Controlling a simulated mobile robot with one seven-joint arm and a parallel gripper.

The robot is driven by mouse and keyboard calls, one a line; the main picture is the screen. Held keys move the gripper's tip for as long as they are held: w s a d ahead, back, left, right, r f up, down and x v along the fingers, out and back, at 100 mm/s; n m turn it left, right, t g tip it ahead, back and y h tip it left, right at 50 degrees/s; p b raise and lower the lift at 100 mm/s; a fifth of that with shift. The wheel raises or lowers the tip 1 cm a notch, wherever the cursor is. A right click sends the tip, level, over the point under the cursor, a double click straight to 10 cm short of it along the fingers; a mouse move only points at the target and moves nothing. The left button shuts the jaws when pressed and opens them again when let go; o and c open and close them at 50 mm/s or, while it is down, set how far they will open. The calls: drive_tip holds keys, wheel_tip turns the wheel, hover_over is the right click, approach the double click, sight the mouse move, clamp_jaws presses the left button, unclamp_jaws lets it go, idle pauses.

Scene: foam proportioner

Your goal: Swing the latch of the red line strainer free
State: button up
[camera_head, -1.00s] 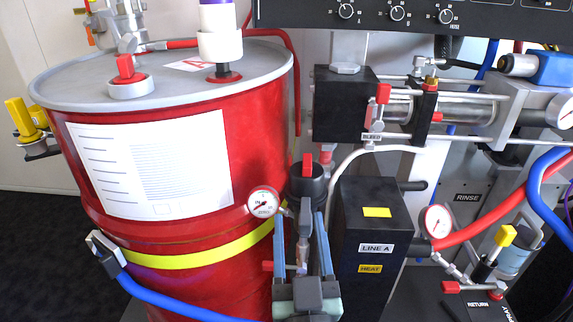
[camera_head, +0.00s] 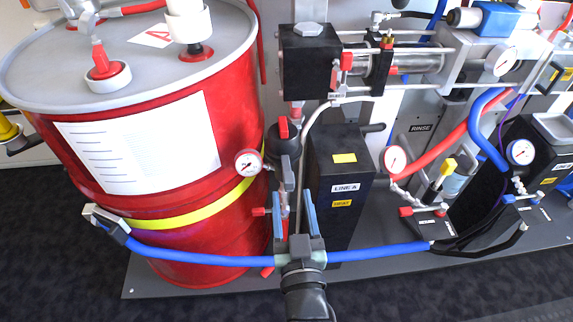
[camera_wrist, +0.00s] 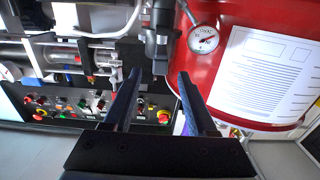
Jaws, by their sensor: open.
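The line strainer is most likely the dark upright cylinder (camera_head: 283,147) just right of the red drum, with a red lever (camera_head: 283,127) on top and a grey bar (camera_head: 288,172) down its front. I cannot tell for certain which part is its latch. In the wrist view a dark and grey fitting (camera_wrist: 160,38), apparently the same assembly, stands beyond my fingers. My gripper (camera_head: 294,198) is open and empty, in front of and below the cylinder in the head view. In the wrist view its fingers (camera_wrist: 160,80) are well apart, with nothing between them.
A dial gauge (camera_head: 248,163) sits close left of the strainer, beside the red drum (camera_head: 222,105). A black box labelled LINE A (camera_head: 338,200) stands close right. A small red handle (camera_head: 260,211) sticks out at left.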

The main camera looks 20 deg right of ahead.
sight(288, 174)
drive_tip(key=x, duration=0.9)
clamp_jaws()
